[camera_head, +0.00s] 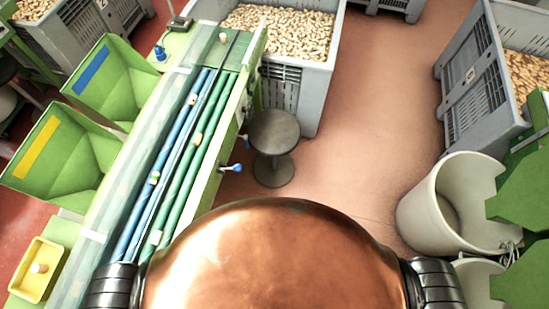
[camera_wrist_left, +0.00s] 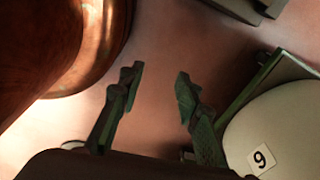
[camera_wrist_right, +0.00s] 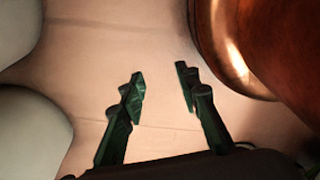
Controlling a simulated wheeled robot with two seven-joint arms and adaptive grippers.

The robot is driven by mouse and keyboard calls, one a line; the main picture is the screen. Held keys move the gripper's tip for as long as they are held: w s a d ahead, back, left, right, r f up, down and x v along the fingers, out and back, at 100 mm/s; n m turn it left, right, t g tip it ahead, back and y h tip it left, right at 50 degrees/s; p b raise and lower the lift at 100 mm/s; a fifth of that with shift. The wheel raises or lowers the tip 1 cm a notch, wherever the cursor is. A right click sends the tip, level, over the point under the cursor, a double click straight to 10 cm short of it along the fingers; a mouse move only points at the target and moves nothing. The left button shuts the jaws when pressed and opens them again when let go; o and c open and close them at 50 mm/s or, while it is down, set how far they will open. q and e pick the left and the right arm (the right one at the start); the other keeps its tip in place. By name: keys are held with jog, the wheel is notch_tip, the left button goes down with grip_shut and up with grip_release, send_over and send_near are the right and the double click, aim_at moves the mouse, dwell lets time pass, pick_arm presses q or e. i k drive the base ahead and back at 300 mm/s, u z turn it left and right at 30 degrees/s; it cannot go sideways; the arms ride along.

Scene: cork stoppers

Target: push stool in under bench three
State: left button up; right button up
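A dark grey round stool (camera_head: 275,132) stands upright on the reddish floor in the head view, on a central post and round base. It is just right of the green bench (camera_head: 190,165) with blue and green rollers, its seat close to the bench side. No number shows on this bench, so I cannot tell whether it is bench three. My left gripper (camera_wrist_left: 158,85) is open and empty over floor in the left wrist view. My right gripper (camera_wrist_right: 158,82) is open and empty over floor in the right wrist view. Neither gripper's fingers show in the head view.
A grey crate of corks (camera_head: 290,82) stands behind the stool; another crate (camera_head: 470,90) is at right. A white bin (camera_head: 425,210) stands at lower right. A pale round surface (camera_wrist_left: 280,130) bears a 9 label. Floor right of the stool is clear.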

aim_at(273, 134)
jog(key=k, duration=0.5)
jog(key=z, duration=1.55)
jog(key=i, duration=1.2)
jog(key=u, duration=1.7)
